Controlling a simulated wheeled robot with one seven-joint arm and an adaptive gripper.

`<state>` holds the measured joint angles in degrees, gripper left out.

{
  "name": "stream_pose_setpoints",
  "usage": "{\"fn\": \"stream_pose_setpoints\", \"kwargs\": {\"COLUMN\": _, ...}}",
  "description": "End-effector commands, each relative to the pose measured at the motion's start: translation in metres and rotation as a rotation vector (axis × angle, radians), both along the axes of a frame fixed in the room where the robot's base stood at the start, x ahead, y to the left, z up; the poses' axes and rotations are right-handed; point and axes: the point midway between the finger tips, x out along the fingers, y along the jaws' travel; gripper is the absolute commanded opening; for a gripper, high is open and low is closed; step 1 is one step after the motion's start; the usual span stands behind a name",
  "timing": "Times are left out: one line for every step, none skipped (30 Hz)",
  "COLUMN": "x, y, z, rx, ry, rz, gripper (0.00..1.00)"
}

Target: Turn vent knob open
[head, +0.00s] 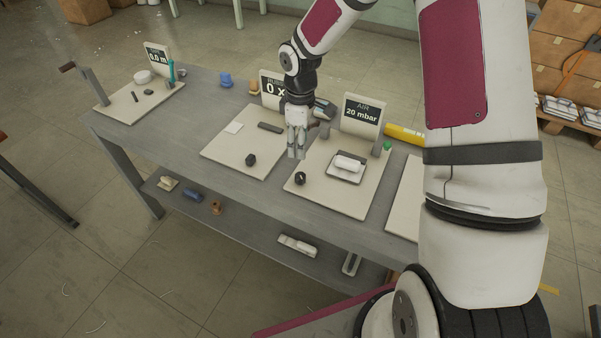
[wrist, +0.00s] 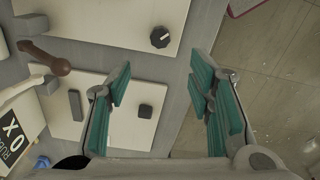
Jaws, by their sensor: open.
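A round black knob (head: 300,178) with a pale pointer mark sits at the front left of the board under the "AIR 20 mbar" sign (head: 362,112). It also shows in the wrist view (wrist: 159,37), beyond my fingertips; no vent label is readable. A second dark knob (head: 251,160) sits on the neighbouring board with the "0 x" sign; in the wrist view it shows between my fingers (wrist: 145,111). My gripper (head: 297,153) is open and empty above the bench, between the two knobs in the head view. Its green-padded fingers (wrist: 160,76) are wide apart.
A white object on a dark-edged tray (head: 346,167) lies right of the pointer knob. A dark bar (head: 270,127) and white square (head: 233,127) lie on the neighbouring board. The bench's front edge is clear.

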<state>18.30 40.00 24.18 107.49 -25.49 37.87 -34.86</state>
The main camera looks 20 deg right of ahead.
Motion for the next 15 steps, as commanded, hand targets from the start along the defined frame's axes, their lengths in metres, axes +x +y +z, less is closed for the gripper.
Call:
{"fn": "stream_pose_setpoints", "kwargs": {"x": 0.000, "y": 0.000, "z": -0.003, "rx": 0.002, "ry": 0.001, "rz": 0.002, "gripper": 0.48}}
{"fn": "stream_pose_setpoints", "kwargs": {"x": 0.000, "y": 0.001, "z": -0.005, "rx": 0.002, "ry": 0.001, "rz": 0.002, "gripper": 0.48}}
{"fn": "stream_pose_setpoints", "kwargs": {"x": 0.000, "y": 0.001, "z": -0.009, "rx": 0.003, "ry": 0.002, "rz": 0.002, "gripper": 0.48}}
{"fn": "stream_pose_setpoints", "kwargs": {"x": 0.000, "y": 0.001, "z": -0.012, "rx": 0.002, "ry": 0.003, "rz": 0.002, "gripper": 0.48}}
{"fn": "stream_pose_setpoints", "kwargs": {"x": -0.001, "y": 0.001, "z": -0.016, "rx": 0.002, "ry": 0.003, "rz": 0.002, "gripper": 0.48}}
{"fn": "stream_pose_setpoints", "kwargs": {"x": -0.001, "y": 0.001, "z": -0.022, "rx": 0.002, "ry": 0.003, "rz": 0.003, "gripper": 0.48}}
{"fn": "stream_pose_setpoints", "kwargs": {"x": -0.001, "y": 0.002, "z": -0.027, "rx": 0.003, "ry": 0.004, "rz": 0.003, "gripper": 0.48}}
{"fn": "stream_pose_setpoints", "kwargs": {"x": -0.001, "y": 0.001, "z": -0.033, "rx": 0.002, "ry": 0.005, "rz": 0.003, "gripper": 0.48}}
{"fn": "stream_pose_setpoints", "kwargs": {"x": -0.001, "y": 0.001, "z": -0.041, "rx": 0.002, "ry": 0.005, "rz": 0.002, "gripper": 0.48}}
{"fn": "stream_pose_setpoints", "kwargs": {"x": -0.001, "y": 0.001, "z": -0.047, "rx": 0.002, "ry": 0.005, "rz": 0.002, "gripper": 0.48}}
{"fn": "stream_pose_setpoints", "kwargs": {"x": -0.002, "y": 0.001, "z": -0.052, "rx": 0.002, "ry": 0.005, "rz": 0.002, "gripper": 0.48}}
{"fn": "stream_pose_setpoints", "kwargs": {"x": -0.002, "y": 0.002, "z": -0.060, "rx": 0.003, "ry": 0.004, "rz": 0.002, "gripper": 0.48}}
{"fn": "stream_pose_setpoints", "kwargs": {"x": -0.002, "y": 0.001, "z": -0.066, "rx": 0.002, "ry": 0.005, "rz": 0.003, "gripper": 0.48}}
{"fn": "stream_pose_setpoints", "kwargs": {"x": -0.002, "y": 0.001, "z": -0.072, "rx": 0.001, "ry": 0.005, "rz": 0.003, "gripper": 0.48}}
{"fn": "stream_pose_setpoints", "kwargs": {"x": -0.002, "y": 0.001, "z": -0.080, "rx": 0.001, "ry": 0.004, "rz": 0.002, "gripper": 0.48}}
